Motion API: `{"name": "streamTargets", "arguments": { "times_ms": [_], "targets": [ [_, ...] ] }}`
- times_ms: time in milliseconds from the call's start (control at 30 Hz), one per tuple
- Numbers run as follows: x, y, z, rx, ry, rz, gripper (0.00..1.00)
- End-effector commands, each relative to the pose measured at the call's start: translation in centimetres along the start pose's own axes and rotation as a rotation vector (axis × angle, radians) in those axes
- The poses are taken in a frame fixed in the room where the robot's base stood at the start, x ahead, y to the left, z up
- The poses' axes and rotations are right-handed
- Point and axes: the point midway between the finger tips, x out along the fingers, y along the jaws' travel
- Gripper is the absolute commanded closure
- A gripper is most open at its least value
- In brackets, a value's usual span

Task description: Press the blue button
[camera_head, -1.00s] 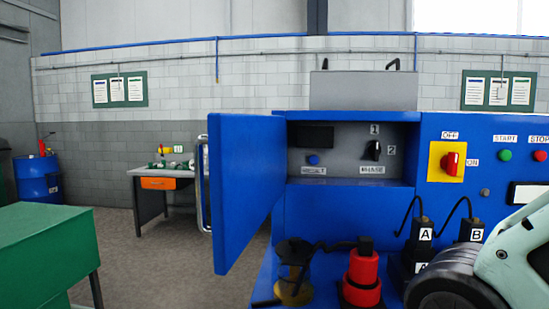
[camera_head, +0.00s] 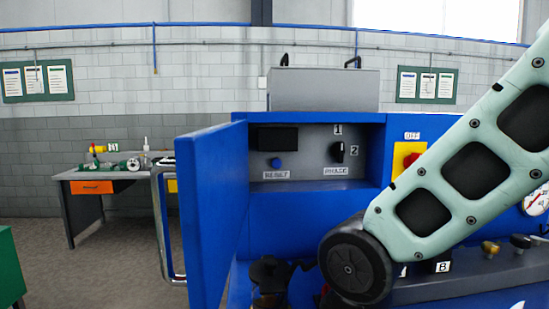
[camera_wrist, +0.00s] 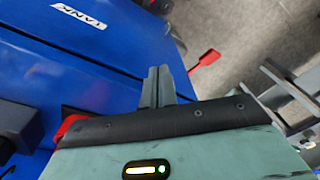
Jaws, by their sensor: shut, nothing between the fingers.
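The blue button (camera_head: 276,163) sits on the grey panel inside the open recess of the blue machine, above a RESET label (camera_head: 277,175) and below a dark display (camera_head: 277,138). The recess's blue door (camera_head: 212,215) stands open to the left. In the wrist view my gripper (camera_wrist: 158,75) is shut and empty, with a blue surface and a TANK label (camera_wrist: 78,16) beyond it. The gripper does not show in the head view, where my arm crosses the right side. The button does not show in the wrist view.
A black PHASE knob (camera_head: 338,152) is right of the button. A yellow-backed red OFF switch (camera_head: 408,160) is partly behind my arm. The open door bounds the recess at left. A workbench (camera_head: 95,178) stands at the back left.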

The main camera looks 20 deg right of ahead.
Motion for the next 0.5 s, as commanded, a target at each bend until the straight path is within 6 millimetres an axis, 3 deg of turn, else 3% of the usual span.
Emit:
{"name": "streamTargets", "arguments": {
  "times_ms": [267,500],
  "targets": [
    [-3.9,4.7,-1.6,0.149,0.048,0.019,1.0],
    [-8.8,11.9,-2.1,0.358,0.113,0.062,1.0]
  ]
}}
